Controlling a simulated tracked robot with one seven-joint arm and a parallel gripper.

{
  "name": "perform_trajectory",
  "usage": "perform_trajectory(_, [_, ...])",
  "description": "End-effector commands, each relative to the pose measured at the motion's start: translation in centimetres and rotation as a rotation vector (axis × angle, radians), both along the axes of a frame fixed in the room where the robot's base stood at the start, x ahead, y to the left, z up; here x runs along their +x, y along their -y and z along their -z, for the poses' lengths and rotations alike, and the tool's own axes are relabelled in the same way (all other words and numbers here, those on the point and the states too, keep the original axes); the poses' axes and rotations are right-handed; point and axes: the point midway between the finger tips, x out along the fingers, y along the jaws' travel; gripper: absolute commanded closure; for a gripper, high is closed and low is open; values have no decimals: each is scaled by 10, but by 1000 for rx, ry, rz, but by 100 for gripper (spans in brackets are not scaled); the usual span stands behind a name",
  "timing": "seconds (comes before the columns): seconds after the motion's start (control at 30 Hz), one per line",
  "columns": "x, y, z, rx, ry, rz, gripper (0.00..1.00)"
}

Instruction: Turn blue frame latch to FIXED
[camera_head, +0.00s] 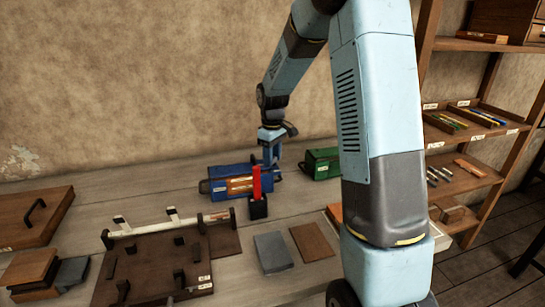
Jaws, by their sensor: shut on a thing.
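The blue frame (221,182) lies on the bench against the wall, with an orange-brown panel (240,184) and white labels on its front. The label lettering is too small to read. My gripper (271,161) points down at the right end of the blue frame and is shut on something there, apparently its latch. The latch itself and the fingertips are small and partly hidden, so I cannot tell which way the latch is turned. An upright red bar (256,182) in a black base (258,208) stands in front of the frame's right part.
A green block (321,160) lies to the right, partly behind my arm. A brown wooden fixture (150,262) with a pale bar fills the front left. Grey (272,252) and brown (312,242) plates lie in front. Shelves (465,180) with tools stand at right.

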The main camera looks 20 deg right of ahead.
Motion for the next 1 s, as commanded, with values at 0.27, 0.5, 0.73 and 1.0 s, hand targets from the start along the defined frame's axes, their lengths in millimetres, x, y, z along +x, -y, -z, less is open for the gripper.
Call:
perform_trajectory(0.27, [2, -2, 0, 0, 0, 258, 88])
perform_trajectory(0.5, [3, -2, 0, -1, -1, 461, 88])
perform_trajectory(0.73, [4, -2, 0, -1, -1, 600, 88])
perform_trajectory(1.0, [5, -2, 0, 0, -1, 683, 88])
